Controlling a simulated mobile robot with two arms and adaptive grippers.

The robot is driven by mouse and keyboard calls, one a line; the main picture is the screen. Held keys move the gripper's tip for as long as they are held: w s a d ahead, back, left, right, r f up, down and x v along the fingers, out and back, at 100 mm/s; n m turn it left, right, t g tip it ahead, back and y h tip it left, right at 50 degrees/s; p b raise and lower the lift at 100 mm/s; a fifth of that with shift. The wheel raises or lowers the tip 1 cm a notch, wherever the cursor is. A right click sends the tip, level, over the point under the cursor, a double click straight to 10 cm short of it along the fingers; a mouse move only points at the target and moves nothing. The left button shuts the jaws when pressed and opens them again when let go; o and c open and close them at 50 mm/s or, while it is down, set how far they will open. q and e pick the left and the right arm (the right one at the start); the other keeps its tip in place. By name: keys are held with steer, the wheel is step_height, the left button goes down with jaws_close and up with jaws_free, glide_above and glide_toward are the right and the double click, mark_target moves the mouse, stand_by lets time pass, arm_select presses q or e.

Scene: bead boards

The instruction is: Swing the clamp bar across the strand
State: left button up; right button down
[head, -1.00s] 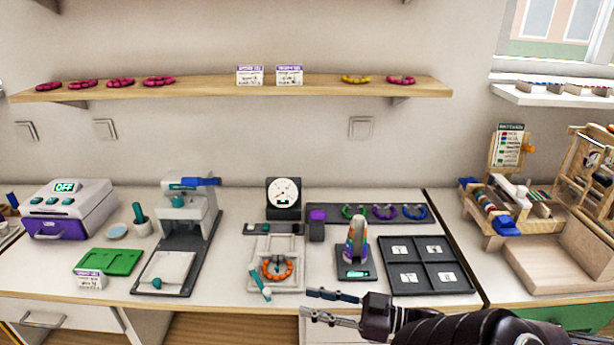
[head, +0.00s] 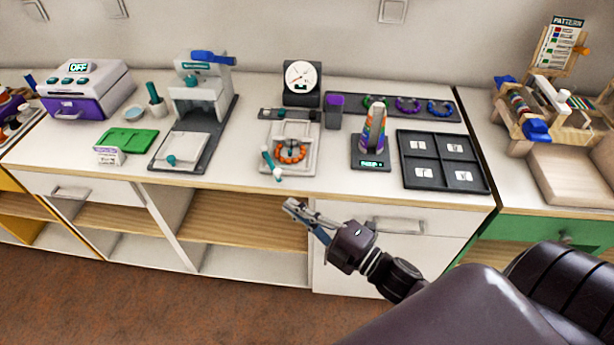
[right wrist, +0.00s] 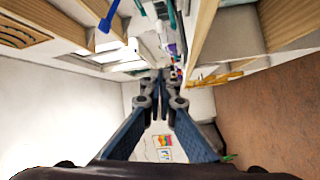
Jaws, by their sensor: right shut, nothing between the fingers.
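The strand, a ring of orange beads (head: 291,152), lies on a pale fixture plate (head: 302,168) below a dial gauge (head: 302,78). The clamp bar (head: 268,159), a thin bar with teal and white parts, stands at the left edge of the plate. It points toward the counter front, beside the beads and not across them. My right gripper (head: 297,210) is shut and empty, in front of the counter's front edge and below the fixture. It also shows in the right wrist view (right wrist: 161,88). My left gripper is not in view.
A purple-topped block (head: 334,110), a rainbow cone on a scale (head: 371,163) and a dark four-part tray (head: 485,184) stand right of the fixture. A press (head: 230,132) stands left.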

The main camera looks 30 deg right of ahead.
steer(key=r+p+x, duration=0.1)
steer(key=p+x, duration=0.1)
steer(key=x, duration=0.8)
steer(key=d, duration=0.1)
steer(key=d+f, duration=0.1)
steer(key=d, duration=0.1)
steer(key=shift+w+d+f+p, duration=0.25)
steer(key=shift+d+p, duration=0.05)
steer(key=shift+d, duration=0.05)
